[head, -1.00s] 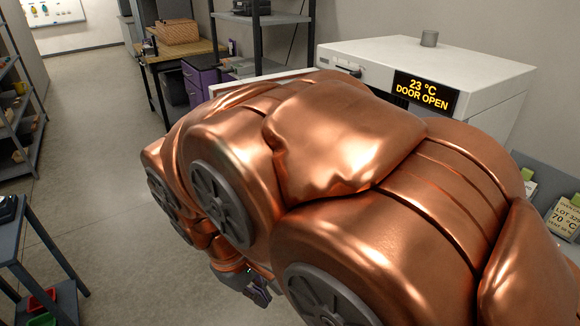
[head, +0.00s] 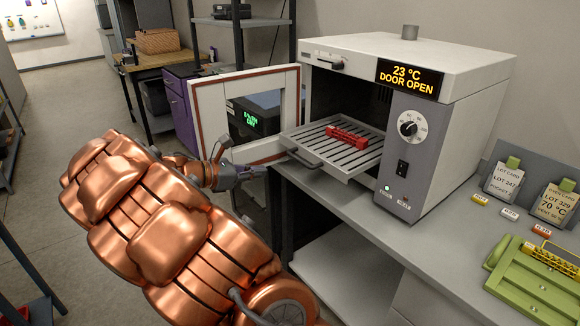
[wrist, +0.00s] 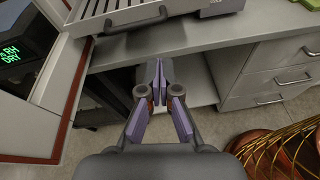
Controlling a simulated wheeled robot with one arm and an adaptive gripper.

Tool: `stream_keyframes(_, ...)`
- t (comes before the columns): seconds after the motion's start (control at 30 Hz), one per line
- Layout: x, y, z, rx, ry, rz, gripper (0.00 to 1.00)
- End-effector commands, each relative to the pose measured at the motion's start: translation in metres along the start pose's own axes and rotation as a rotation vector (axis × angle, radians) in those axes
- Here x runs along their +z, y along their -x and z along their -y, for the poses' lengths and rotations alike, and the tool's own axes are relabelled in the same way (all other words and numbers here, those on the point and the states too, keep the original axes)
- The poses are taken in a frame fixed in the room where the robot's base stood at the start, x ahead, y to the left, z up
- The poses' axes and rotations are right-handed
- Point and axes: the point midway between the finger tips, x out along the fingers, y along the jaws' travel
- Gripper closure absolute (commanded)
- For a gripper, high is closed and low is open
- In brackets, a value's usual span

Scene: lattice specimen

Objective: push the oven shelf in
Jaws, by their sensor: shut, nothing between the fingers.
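The oven (head: 447,150) stands on the bench, its display reading "23 °C DOOR OPEN". Its door (head: 208,112) is swung open to the left. The slatted oven shelf (head: 345,165) sticks out of the cavity, carrying a red lattice specimen (head: 347,138) near its middle. The shelf's dark front handle (head: 305,161) also shows in the wrist view (wrist: 135,24). My gripper (head: 262,170) is shut and empty, in front of and slightly below the handle, apart from it. In the wrist view its purple fingertips (wrist: 158,68) meet below the shelf front.
The open door stands close beside my gripper on the left. The grey bench (head: 430,235) edge lies just beneath the shelf. A green fixture (head: 540,275) and lot cards (head: 505,182) are on the bench to the right.

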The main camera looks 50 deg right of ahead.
Motion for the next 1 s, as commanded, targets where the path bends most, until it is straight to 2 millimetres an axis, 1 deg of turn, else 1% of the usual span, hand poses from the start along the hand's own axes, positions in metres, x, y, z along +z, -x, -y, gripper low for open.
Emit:
stream_keyframes(0.03,-0.008,-0.004,-0.011,0.016,0.043,0.026,1.00)
stream_keyframes(0.1,-0.012,-0.005,-0.022,0.037,0.091,0.055,1.00)
stream_keyframes(0.2,-0.015,-0.006,-0.034,0.057,0.132,0.080,1.00)
stream_keyframes(0.33,-0.016,-0.009,-0.041,0.068,0.156,0.094,1.00)
stream_keyframes(0.43,-0.015,-0.018,-0.041,0.066,0.158,0.095,1.00)
stream_keyframes(0.57,-0.012,-0.037,-0.041,0.062,0.159,0.097,1.00)
stream_keyframes(1.0,-0.006,-0.108,-0.046,0.064,0.156,0.093,1.00)
